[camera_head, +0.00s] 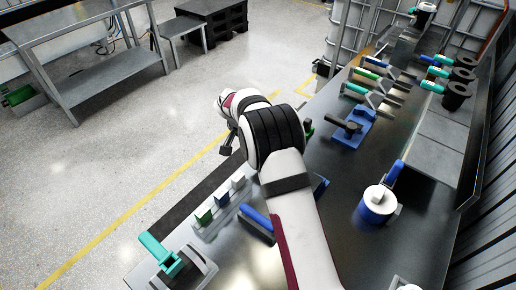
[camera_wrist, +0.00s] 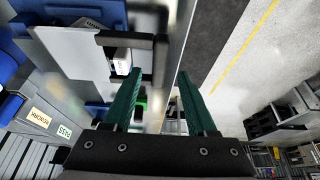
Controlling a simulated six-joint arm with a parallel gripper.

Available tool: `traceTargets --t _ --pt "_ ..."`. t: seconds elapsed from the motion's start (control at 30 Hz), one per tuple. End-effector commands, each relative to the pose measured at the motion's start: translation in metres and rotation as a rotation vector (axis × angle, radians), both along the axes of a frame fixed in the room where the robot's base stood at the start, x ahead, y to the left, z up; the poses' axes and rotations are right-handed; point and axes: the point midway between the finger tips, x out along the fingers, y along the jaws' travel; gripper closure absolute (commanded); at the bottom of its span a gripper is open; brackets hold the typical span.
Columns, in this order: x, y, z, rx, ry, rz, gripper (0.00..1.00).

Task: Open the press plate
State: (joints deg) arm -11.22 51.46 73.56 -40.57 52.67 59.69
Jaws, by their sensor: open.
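In the wrist view, a flat pale grey plate (camera_wrist: 75,52) with a black bar handle (camera_wrist: 156,60) along its right side lies at the upper left; it may be the press plate. A small white labelled part (camera_wrist: 121,60) shows within the handle's frame. My gripper (camera_wrist: 159,78) is open and empty, its two green fingers apart. The left finger's tip is just below the handle in the picture; I cannot tell whether they touch. In the head view my gripper (camera_head: 227,146) is small and dark, near the bench's front edge. My arm hides part of the bench there.
The metal bench (camera_head: 335,210) carries a teal-handled device (camera_head: 165,257), a blue fixture with a black handle (camera_head: 350,129), a white-and-blue round container (camera_head: 378,204) and black cups (camera_head: 456,95). Blue bins (camera_wrist: 12,105) show at left in the wrist view. The floor (camera_head: 110,150) beside the bench is clear.

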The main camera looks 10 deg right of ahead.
Motion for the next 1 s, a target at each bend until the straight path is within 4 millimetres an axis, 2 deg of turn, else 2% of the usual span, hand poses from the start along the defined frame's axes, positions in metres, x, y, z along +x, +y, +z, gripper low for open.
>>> traceTargets --t 0.1,0.2,0.53,0.57,0.87,1.0 --pt "0.006 -0.007 -0.021 -0.001 0.002 -0.001 0.42" --pt "0.009 -0.009 -0.031 -0.001 0.001 0.001 0.42" --pt "0.011 -0.011 -0.036 0.001 -0.001 0.000 0.42" --pt "0.011 -0.011 -0.036 0.000 0.000 0.000 0.46" --pt "0.011 -0.011 -0.035 0.000 0.000 0.001 1.00" --pt "0.011 -0.011 -0.035 0.000 0.000 0.001 1.00"
